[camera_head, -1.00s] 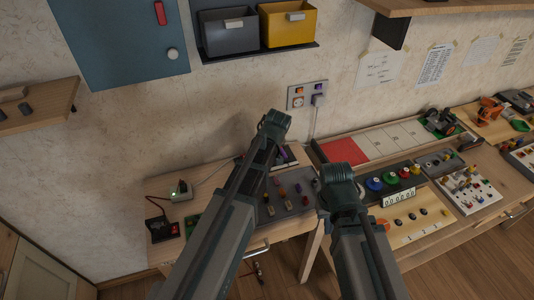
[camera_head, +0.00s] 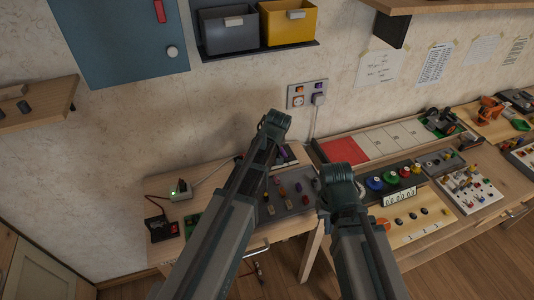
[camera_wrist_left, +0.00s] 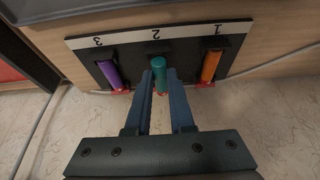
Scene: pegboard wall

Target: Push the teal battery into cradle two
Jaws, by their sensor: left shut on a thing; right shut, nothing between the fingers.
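In the left wrist view the teal battery (camera_wrist_left: 158,72) lies in line with cradle two (camera_wrist_left: 156,48), under the label 2, on a black holder with a white label strip (camera_wrist_left: 165,34). My left gripper (camera_wrist_left: 161,88) is shut on the teal battery, one blue finger on each side. How deep the battery sits is hard to tell. A purple battery (camera_wrist_left: 110,74) is in cradle three and an orange battery (camera_wrist_left: 211,66) is in cradle one. In the head view my right gripper (camera_head: 342,192) is shut and empty at the bench's right part; its fingertips are hard to make out.
In the head view, a grey tray of small parts (camera_head: 298,205) lies between my arms. Coloured knobs (camera_head: 390,178) are right of my right arm.

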